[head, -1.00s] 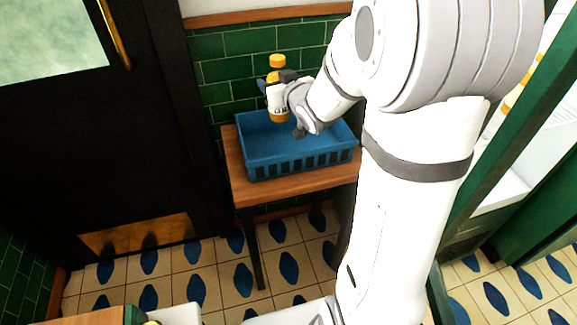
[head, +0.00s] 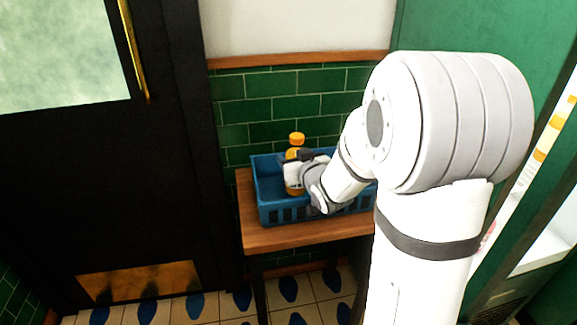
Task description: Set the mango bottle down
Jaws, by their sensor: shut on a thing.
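The mango bottle (head: 295,141) has an orange cap, orange contents and a white label. It is upright, and its lower part shows in front of the blue crate's inside. My gripper (head: 297,166) is shut on the bottle around its middle. The blue crate (head: 283,215) stands on a small wooden table (head: 262,238). The bottle is over or inside the left part of the crate; I cannot tell whether its base touches the crate floor. My arm hides the crate's right part.
A green tiled wall (head: 250,110) stands right behind the table. A dark door (head: 110,170) with a brass handle (head: 133,50) is on the left. A glass-fronted cabinet (head: 545,215) is at the right edge. Patterned floor (head: 290,290) shows below.

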